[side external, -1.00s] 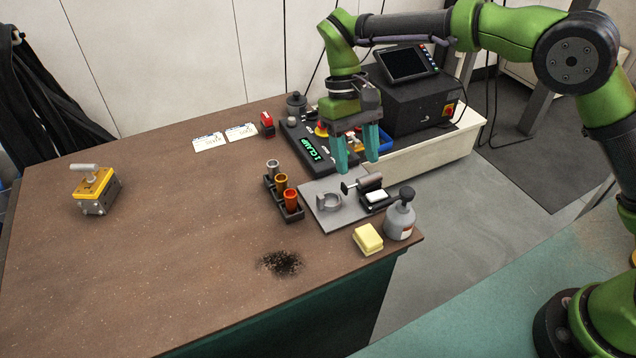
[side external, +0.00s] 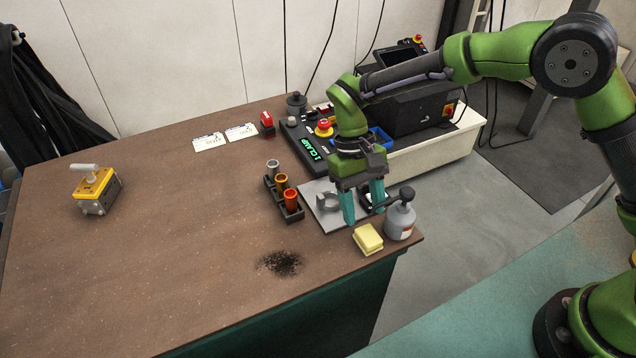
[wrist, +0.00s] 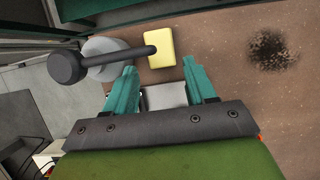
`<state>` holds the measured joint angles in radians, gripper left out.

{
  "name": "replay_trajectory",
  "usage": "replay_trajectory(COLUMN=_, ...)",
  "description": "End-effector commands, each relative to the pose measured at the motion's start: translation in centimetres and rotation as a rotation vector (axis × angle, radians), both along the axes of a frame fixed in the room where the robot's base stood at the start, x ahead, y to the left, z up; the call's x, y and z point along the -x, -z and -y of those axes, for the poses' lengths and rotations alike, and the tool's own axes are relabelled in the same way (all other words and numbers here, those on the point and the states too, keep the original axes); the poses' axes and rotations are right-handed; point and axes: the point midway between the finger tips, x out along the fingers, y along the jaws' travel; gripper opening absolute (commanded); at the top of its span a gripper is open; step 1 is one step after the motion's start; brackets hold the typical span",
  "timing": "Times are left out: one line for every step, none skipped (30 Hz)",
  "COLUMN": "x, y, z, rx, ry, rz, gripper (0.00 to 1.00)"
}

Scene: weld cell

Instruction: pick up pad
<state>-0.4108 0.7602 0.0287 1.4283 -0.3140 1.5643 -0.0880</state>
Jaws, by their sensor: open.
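The yellow pad (side external: 368,239) lies on the brown bench near its front right corner, next to a grey bottle. It also shows in the wrist view (wrist: 160,48), just past the fingertips. My gripper (side external: 363,214) points down over the grey plate, behind the pad in the side view. Its teal fingers (wrist: 160,68) are apart, and neither holds the pad. A pale grey block (wrist: 166,95) shows between the fingers in the wrist view; whether they touch it I cannot tell.
A grey bottle with a dark knob (side external: 400,220) stands close right of the pad. The grey plate (side external: 312,190) is partly hidden by my gripper. A rack of colored cups (side external: 287,200) stands left of it. A dark smudge (side external: 280,263) lies left of the pad. The left bench is mostly clear.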

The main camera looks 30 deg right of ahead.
Motion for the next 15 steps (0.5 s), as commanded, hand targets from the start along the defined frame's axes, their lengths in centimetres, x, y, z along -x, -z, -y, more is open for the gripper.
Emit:
replay_trajectory(x=0.3, y=0.5, z=0.0, rx=0.002, ry=-0.001, rz=-0.004, gripper=0.55)
replay_trajectory(x=0.5, y=0.9, z=-0.1, rx=0.001, ry=-0.001, rz=-0.004, gripper=0.55)
replay_trajectory(x=0.8, y=1.4, z=-0.1, rx=0.001, ry=-0.002, rz=-0.005, gripper=0.55)
replay_trajectory(x=1.1, y=1.9, z=-0.1, rx=0.002, ry=-0.003, rz=-0.005, gripper=0.55)
replay_trajectory(x=1.3, y=2.3, z=-0.1, rx=0.001, ry=-0.002, rz=-0.005, gripper=0.55)
replay_trajectory(x=1.6, y=2.9, z=-0.1, rx=0.002, ry=-0.001, rz=-0.006, gripper=0.55)
replay_trajectory(x=1.7, y=3.3, z=-0.1, rx=0.001, ry=-0.002, rz=-0.005, gripper=0.55)
replay_trajectory(x=1.8, y=3.6, z=-0.1, rx=0.001, ry=-0.002, rz=-0.005, gripper=0.55)
replay_trajectory(x=1.9, y=4.0, z=-0.1, rx=0.001, ry=-0.002, rz=-0.004, gripper=0.55)
replay_trajectory(x=2.0, y=4.2, z=-0.1, rx=0.001, ry=0.000, rz=-0.004, gripper=0.55)
replay_trajectory(x=2.1, y=4.3, z=-0.1, rx=0.001, ry=0.001, rz=-0.004, gripper=0.55)
replay_trajectory(x=2.1, y=4.5, z=-0.1, rx=0.000, ry=0.001, rz=-0.003, gripper=0.55)
replay_trajectory(x=2.1, y=4.5, z=-0.1, rx=0.000, ry=0.001, rz=-0.002, gripper=0.55)
replay_trajectory(x=2.1, y=4.5, z=-0.1, rx=0.000, ry=0.000, rz=-0.001, gripper=0.55)
replay_trajectory(x=2.1, y=4.5, z=-0.1, rx=0.000, ry=0.000, rz=-0.001, gripper=0.55)
